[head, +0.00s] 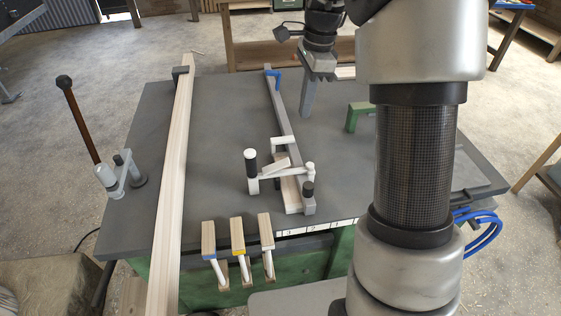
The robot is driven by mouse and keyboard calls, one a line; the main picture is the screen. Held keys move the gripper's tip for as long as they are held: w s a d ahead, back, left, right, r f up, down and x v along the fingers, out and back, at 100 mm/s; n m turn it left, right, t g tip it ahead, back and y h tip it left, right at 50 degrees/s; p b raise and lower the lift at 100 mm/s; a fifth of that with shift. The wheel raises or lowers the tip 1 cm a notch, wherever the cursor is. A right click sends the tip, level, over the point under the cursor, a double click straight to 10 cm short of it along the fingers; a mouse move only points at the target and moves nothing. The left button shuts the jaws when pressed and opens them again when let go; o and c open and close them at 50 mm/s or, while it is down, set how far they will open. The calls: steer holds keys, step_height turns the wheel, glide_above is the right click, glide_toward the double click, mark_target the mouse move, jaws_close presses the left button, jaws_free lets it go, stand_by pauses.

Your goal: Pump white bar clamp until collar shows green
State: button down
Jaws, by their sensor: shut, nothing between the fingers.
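The white bar clamp (268,175) lies on the grey bench top, right of centre. Its long grey bar (287,118) runs away to a blue end (273,80) at the far side. A dark knob (308,188) sits at the near end of the bar. No green shows on the clamp, and I cannot make out its collar. My gripper (306,112) points down beyond the clamp, right of the bar. It is shut and empty, apart from the clamp.
A long wooden board (176,165) crosses the left of the bench (218,150). A white-and-grey fixture (118,175) stands at the left edge. Several wood-ended pieces (237,238) hang at the front edge. A green bracket (358,114) stands right of my gripper.

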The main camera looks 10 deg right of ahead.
steer(key=a+f+p, duration=0.4)
steer(key=f+p, duration=0.3)
steer(key=p, duration=0.4)
steer(key=shift+s+f+p, duration=0.2)
steer(key=shift+f+p, duration=0.2)
steer(key=shift+f, duration=0.1)
